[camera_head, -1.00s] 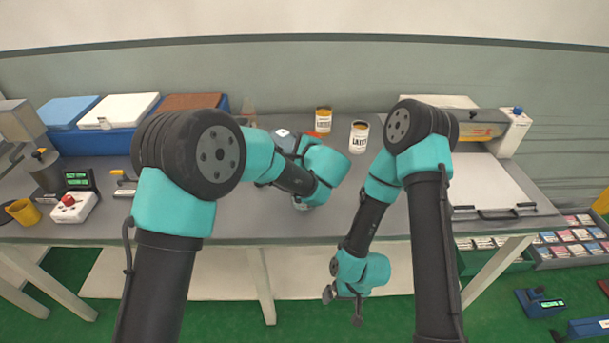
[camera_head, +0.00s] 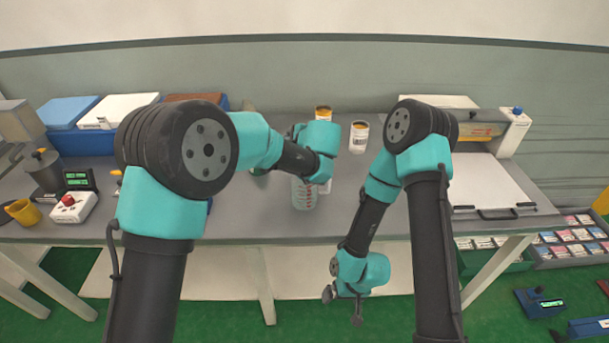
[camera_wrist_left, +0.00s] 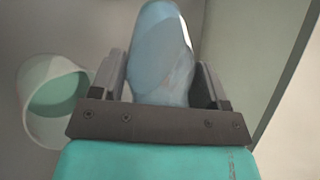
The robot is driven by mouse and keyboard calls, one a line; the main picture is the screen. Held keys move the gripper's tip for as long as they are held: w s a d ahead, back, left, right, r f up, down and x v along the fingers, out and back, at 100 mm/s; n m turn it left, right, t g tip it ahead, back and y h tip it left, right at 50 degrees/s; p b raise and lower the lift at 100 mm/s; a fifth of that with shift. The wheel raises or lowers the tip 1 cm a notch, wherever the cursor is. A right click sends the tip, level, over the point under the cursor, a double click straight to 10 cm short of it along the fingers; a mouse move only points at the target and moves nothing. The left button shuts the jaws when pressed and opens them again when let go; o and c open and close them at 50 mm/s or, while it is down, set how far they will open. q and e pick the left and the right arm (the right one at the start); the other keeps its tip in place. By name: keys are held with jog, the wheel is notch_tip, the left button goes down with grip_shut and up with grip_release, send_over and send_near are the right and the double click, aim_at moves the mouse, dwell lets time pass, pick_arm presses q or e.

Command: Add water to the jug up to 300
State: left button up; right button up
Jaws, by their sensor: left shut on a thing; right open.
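The jug (camera_head: 303,195), clear with red markings, stands on the grey table below my left arm's wrist. In the left wrist view the jug (camera_wrist_left: 37,125) is left of the gripper, with a greenish surface inside; I cannot read its level. My left gripper (camera_wrist_left: 160,72) is shut on a pale blue, see-through bottle (camera_wrist_left: 160,45). In the head view the left wrist hides most of this grip. My right gripper (camera_head: 343,305) is open and empty, hanging low in front of the table edge.
A white-bedded machine (camera_head: 490,190) is on the right. A red-button box (camera_head: 72,207) is at the left.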

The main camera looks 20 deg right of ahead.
pick_arm(q)
jog(key=shift+r, duration=0.2)
jog(key=shift+r+g+h, duration=0.3)
jog(key=shift+g, duration=0.5)
jog(key=shift+w+f+g+h, duration=0.15)
jog(key=shift+f+g+h, duration=0.15)
jog(key=shift+g, duration=0.5)
jog(key=shift+w+a+f+g+h, duration=0.15)
jog(key=shift+w+g, duration=0.15)
jog(key=shift+g, duration=0.15)
jog(key=shift+w+a+f+g+h, duration=0.15)
jog(key=shift+w+g, duration=0.15)
jog(key=shift+g, duration=0.15)
jog(key=shift+w+a+f+g+h+b, duration=0.2)
jog(key=shift+w+f+g+h, duration=0.1)
jog(key=shift+w+f+g, duration=0.45)
jog(key=shift+w+a+f+g+h+b, duration=0.1)
jog(key=shift+w+f+g+h+b, duration=0.2)
jog(key=shift+f+g, duration=0.6)
jog(key=shift+w+a+f+g+h, duration=0.1)
jog(key=shift+w+f+g, duration=0.15)
jog(key=shift+f, duration=0.3)
jog(key=shift+w+a+f+g+h, duration=0.1)
jog(key=shift+w+f+g, duration=0.1)
jog(key=shift+f+g, duration=0.25)
jog(key=shift+w+f+g+h, duration=0.1)
jog(key=shift+w+f+g, duration=0.15)
jog(key=shift+f, duration=0.35)
jog(key=shift+r, duration=0.1)
